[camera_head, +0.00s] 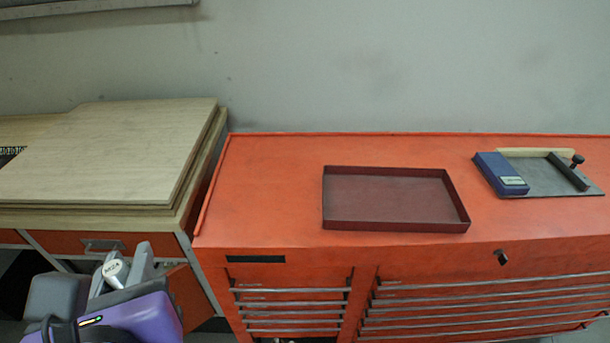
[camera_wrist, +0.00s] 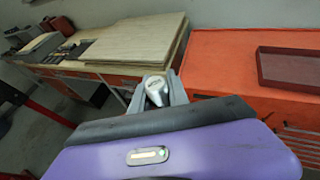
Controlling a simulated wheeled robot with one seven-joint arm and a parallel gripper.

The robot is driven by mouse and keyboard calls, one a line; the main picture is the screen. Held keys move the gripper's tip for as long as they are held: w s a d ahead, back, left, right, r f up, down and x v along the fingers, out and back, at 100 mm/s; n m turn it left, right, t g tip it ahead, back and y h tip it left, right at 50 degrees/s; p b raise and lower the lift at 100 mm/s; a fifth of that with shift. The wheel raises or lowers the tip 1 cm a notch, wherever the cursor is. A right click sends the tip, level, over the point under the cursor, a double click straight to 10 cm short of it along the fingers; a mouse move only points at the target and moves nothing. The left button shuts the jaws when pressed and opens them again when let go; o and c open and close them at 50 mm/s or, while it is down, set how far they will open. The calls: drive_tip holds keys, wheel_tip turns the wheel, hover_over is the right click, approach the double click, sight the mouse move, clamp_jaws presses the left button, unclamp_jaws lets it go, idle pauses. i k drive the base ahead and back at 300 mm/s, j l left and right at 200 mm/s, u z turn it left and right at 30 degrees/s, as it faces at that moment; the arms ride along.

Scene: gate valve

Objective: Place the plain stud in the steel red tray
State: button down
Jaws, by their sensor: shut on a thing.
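My gripper (camera_head: 122,272) is at the lower left of the head view, in front of the wooden bench and left of the red cabinet. It is shut on the plain stud (camera_head: 115,267), a pale grey piece with a marked round end. In the wrist view the stud (camera_wrist: 156,90) shows its end between the fingers (camera_wrist: 157,94); the rest of it is hidden. The steel red tray (camera_head: 395,200) is dark red, shallow and empty, and lies flat on the cabinet top. It also shows at the right edge of the wrist view (camera_wrist: 290,68), apart from my gripper.
The orange-red cabinet top (camera_head: 270,190) is clear around the tray. A blue box (camera_head: 500,174) and a grey plate with a dark bar (camera_head: 568,172) lie to its right. Stacked wooden boards (camera_head: 120,150) cover the bench at left. A wall stands behind.

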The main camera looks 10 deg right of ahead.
sight(377, 201)
drive_tip(key=i+l, duration=0.15)
drive_tip(key=l, duration=0.2)
drive_tip(key=i+l, duration=0.2)
drive_tip(key=l, duration=0.15)
drive_tip(key=i+l, duration=0.15)
drive_tip(key=l, duration=0.2)
drive_tip(key=i+l, duration=0.2)
drive_tip(key=l, duration=0.2)
drive_tip(key=i+l, duration=0.15)
drive_tip(key=l, duration=0.2)
drive_tip(key=i+l, duration=0.2)
drive_tip(key=l, duration=0.15)
